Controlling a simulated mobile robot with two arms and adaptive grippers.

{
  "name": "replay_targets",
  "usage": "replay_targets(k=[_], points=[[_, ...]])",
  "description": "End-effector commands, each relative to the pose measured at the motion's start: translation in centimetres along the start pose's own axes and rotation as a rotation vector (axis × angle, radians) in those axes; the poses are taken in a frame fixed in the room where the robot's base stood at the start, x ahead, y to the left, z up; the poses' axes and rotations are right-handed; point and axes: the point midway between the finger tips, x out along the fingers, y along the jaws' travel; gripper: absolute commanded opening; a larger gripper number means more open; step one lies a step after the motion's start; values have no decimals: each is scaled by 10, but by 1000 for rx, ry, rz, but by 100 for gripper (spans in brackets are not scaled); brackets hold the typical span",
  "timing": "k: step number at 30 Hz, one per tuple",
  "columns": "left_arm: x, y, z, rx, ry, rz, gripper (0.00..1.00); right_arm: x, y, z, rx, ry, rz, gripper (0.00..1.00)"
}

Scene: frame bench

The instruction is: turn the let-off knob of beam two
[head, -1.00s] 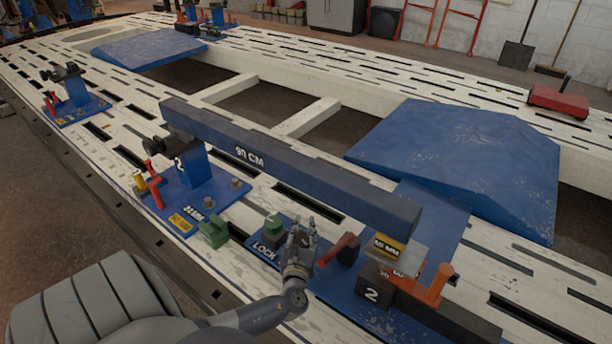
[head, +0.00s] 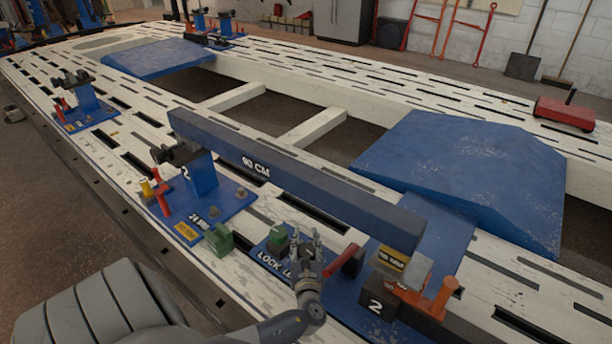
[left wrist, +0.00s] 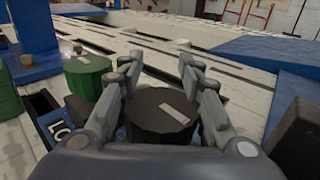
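Beam two is the long dark blue bar (head: 290,172) on two blue supports, a "2" on each. On the plate at its front, next to a partly hidden label starting "LOCK", are a green knob (head: 278,240) and a dark knob. My left gripper (head: 307,242) stands at the dark knob and hides most of it. In the left wrist view the dark round knob (left wrist: 160,113) with a pale mark sits between my open fingers (left wrist: 160,92). I cannot tell whether they touch it. The green knob (left wrist: 88,76) is left of them. My right gripper is out of view.
A red lever (head: 343,261) stands close right of my left gripper, with an orange handle (head: 443,297) beyond it. A green block (head: 219,239) is to the left. The beam passes behind the gripper. Blue ramps (head: 460,170) lie farther back.

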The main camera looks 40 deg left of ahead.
Motion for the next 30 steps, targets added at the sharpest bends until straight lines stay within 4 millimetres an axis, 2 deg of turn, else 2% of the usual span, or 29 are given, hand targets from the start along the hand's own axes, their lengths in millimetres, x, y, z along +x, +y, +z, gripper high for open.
replay_targets(k=[10,14,17,24,30], points=[[2,-1,2,0,-2,-2,47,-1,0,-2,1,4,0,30],[-4,-1,2,-1,-3,-3,47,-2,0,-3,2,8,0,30],[-18,-1,1,-1,-1,-4,47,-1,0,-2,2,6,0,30],[-70,-1,0,-1,3,-4,47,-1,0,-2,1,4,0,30],[-104,-1,0,-1,2,-3,47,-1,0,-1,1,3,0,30]])
